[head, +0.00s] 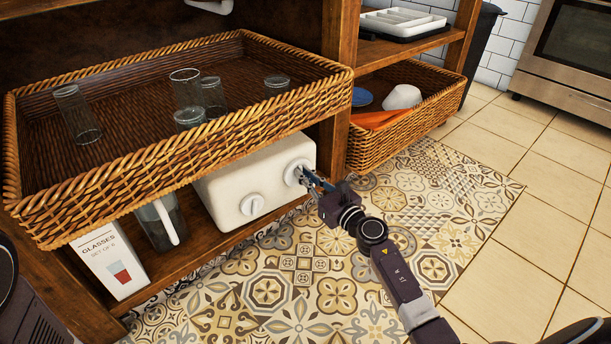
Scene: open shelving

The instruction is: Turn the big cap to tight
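A white canister (222,190) lies on the lower shelf under the wicker tray, with two white caps on the side facing me. The big cap (291,167) is at the right end, and a smaller cap (252,206) with a raised grip is left of it. My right gripper (306,175) is at the big cap, its fingertips overlapping the cap's right part. I cannot tell whether the fingers are closed on it or only close to it. The cap's right edge is partly hidden by the fingers. My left gripper is not in view.
A wicker tray (160,160) with several glasses overhangs the canister. A glass jug (160,222) and a glasses box (108,262) stand to its left. A wooden post (338,110) and another basket (418,122) are to the right. The tiled floor in front is clear.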

